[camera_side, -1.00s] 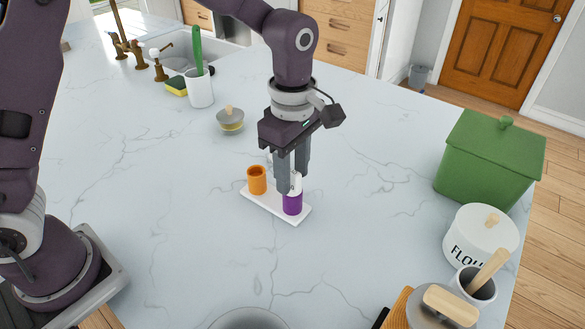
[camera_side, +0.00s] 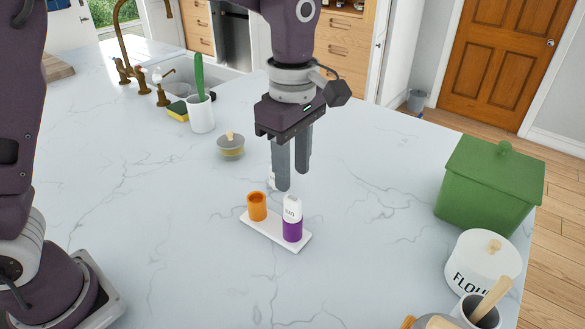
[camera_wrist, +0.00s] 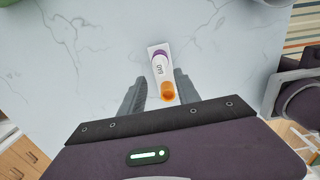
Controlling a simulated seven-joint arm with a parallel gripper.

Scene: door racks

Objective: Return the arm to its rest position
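My gripper (camera_side: 293,180) is above a white tray (camera_side: 262,229) on the counter. Its two fingers are apart with nothing between them, so it is open. The tray holds an orange cup (camera_side: 256,207) and a purple cup (camera_side: 292,230). A white labelled piece (camera_side: 292,209) stands upright in the purple cup, just below the fingertips and clear of them. The wrist view shows the tray (camera_wrist: 152,48), the purple cup (camera_wrist: 160,53), the white piece (camera_wrist: 159,68) and the orange cup (camera_wrist: 167,90) beyond and between the finger lines.
A green canister (camera_side: 490,185), a flour jar (camera_side: 482,262) and a utensil pot (camera_side: 482,312) stand at the right. A white cup with a green utensil (camera_side: 200,114), a lidded bowl (camera_side: 230,146) and a sponge (camera_side: 177,111) are at the back left.

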